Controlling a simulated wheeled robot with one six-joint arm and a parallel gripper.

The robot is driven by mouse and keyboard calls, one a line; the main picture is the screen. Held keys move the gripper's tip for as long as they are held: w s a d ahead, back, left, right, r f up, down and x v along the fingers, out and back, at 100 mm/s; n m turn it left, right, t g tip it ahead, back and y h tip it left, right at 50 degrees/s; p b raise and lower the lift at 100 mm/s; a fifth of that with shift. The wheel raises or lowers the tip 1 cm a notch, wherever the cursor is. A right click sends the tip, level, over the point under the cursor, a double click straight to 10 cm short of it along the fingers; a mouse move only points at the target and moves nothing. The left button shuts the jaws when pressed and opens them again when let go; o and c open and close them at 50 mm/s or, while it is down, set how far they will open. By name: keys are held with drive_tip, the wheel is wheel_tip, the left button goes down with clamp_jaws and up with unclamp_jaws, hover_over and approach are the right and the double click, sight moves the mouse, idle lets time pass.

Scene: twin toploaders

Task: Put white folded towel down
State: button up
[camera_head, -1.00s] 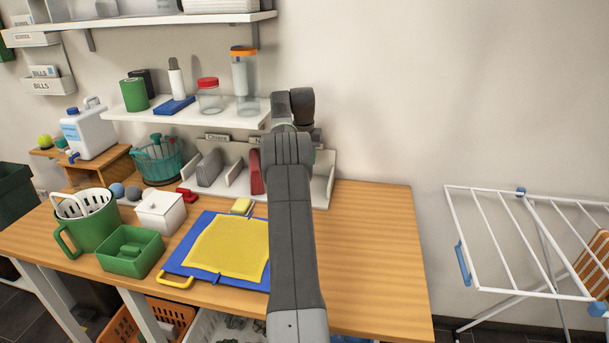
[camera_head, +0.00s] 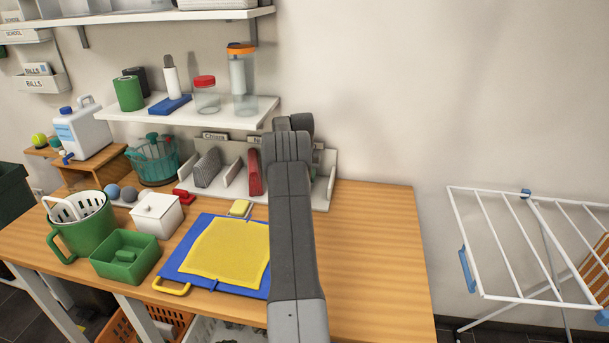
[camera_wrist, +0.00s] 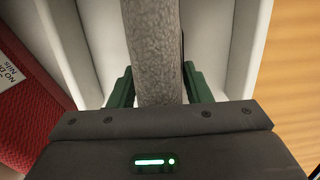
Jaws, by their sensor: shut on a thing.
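My gripper (camera_wrist: 158,88) shows in the wrist view, with a green finger on each side of a pale grey-white, textured folded towel (camera_wrist: 154,45). It is shut on this towel, which stands on edge between white walls of the divided rack (camera_wrist: 240,45). The towel's lower end is hidden, so I cannot tell whether it touches the rack floor. In the head view my arm hides the gripper and the held towel. The white rack (camera_head: 232,188) stands at the back of the wooden table.
A red folded item (camera_head: 254,172) and a grey folded item (camera_head: 207,168) stand in the rack to the left. A shelf (camera_head: 190,112) with jars hangs above. A yellow cloth (camera_head: 228,250) lies on a blue board. The table's right side (camera_head: 375,250) is clear.

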drive_tip(key=o, duration=1.2)
drive_tip(key=shift+f, duration=0.1)
drive_tip(key=shift+o, duration=0.2)
drive_tip(key=r, duration=0.4)
drive_tip(key=s+r, duration=0.1)
drive_tip(key=r, duration=0.3)
drive_tip(key=r+b, duration=0.1)
drive_tip(key=r, duration=0.3)
drive_tip(key=shift+s+a+r, duration=0.1)
drive_tip(key=shift+s+a, duration=0.05)
drive_tip(key=shift+s, duration=0.05)
drive_tip(key=f, duration=0.4)
drive_tip(key=w+f, duration=0.1)
drive_tip(key=f, duration=0.3)
drive_tip(key=f+p, duration=0.1)
drive_tip(key=f, duration=0.3)
drive_tip(key=shift+w+d+f, duration=0.2)
drive_tip(key=shift+f, duration=0.05)
drive_tip(key=shift+r+b, duration=0.35)
drive_tip(key=shift+r, duration=1.75)
